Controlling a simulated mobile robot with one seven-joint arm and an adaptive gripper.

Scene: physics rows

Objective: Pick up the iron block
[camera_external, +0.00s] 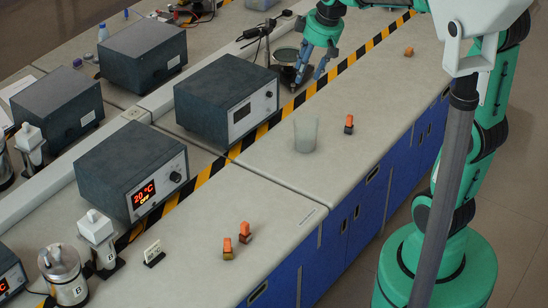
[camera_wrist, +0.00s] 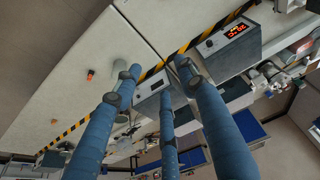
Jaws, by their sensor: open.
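Several small blocks with orange tops stand on the bench in the external view. One with a dark base (camera_external: 349,125) is beside a glass beaker, and one (camera_external: 409,52) is farther back. Two stand near the front, one with an olive base (camera_external: 228,249) and one with a dark brown base (camera_external: 245,233). I cannot tell which is iron. My gripper (camera_external: 308,76) is open and empty near the striped line at the back, apart from these blocks. Its blue fingers (camera_wrist: 150,76) spread in the wrist view, where an orange block (camera_wrist: 90,75) shows at left.
A frosted beaker (camera_external: 306,134) stands mid-bench. Dark instrument boxes (camera_external: 226,102) (camera_external: 130,168) line the far side of the yellow-black stripe (camera_external: 268,121). The bench strip near the blue cabinets is mostly clear.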

